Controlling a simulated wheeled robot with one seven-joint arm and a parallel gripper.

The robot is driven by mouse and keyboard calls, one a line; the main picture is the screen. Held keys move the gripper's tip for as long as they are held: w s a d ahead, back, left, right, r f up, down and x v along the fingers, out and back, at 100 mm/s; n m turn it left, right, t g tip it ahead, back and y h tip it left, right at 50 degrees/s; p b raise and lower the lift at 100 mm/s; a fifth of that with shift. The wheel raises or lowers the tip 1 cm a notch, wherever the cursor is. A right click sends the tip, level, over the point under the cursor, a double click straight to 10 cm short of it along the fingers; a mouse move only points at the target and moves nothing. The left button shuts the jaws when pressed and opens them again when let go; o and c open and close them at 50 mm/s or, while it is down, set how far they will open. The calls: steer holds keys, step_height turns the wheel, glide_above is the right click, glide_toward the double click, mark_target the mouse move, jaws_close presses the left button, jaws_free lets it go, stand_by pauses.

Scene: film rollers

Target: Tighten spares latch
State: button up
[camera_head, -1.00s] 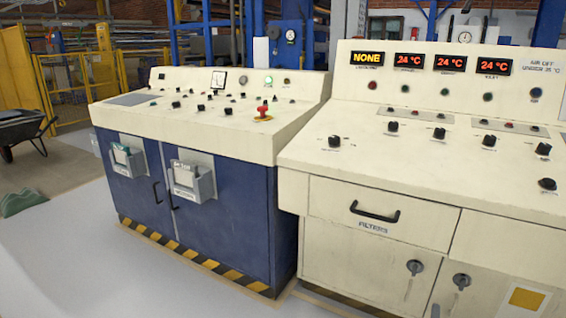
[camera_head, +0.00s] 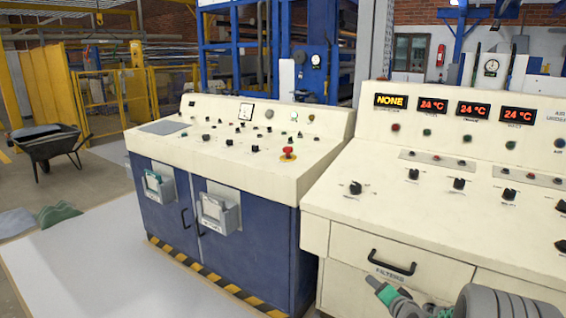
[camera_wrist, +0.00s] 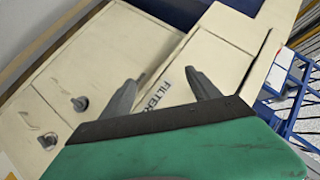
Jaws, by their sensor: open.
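Two grey latches, one upper (camera_wrist: 79,103) and one lower (camera_wrist: 47,140), show in the wrist view on the cream cabinet doors (camera_wrist: 100,60). I cannot read which one is the spares latch. Both are out of sight in the head view now. My gripper (camera_wrist: 163,88) is open and empty in the wrist view, with its two grey fingers apart in front of the cabinet face by the FILTERS label. The latches lie left of the fingers, apart from them.
The cream console (camera_head: 340,200) has a FILTERS drawer with a black handle (camera_head: 392,264). A blue cabinet (camera_head: 255,245) with two document holders stands to its left. A wheelbarrow (camera_head: 47,143) and green cloth-like item (camera_head: 58,214) are at far left.

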steer(key=s+a+r+n+g+p, duration=0.3)
steer(key=s+a+r+p, duration=0.25)
steer(key=r, duration=0.45)
steer(key=s+a+r+n+g+p, duration=0.2)
steer(key=s+a+r+n+p, duration=0.15)
steer(key=s+a+r, duration=0.5)
steer(key=s+r+n+g+p, duration=0.1)
steer(key=s+r+p, duration=0.3)
steer(key=s, duration=0.4)
steer(key=s+a+r+n+g+p, duration=0.1)
steer(key=s+r+n+g+p, duration=0.1)
steer(key=s+r, duration=0.5)
steer(key=shift+s+r+g+h+p, duration=0.2)
steer(key=shift+s+g+h+p, duration=0.2)
steer(key=shift+s+g+p, duration=0.55)
steer(key=shift+s, duration=0.1)
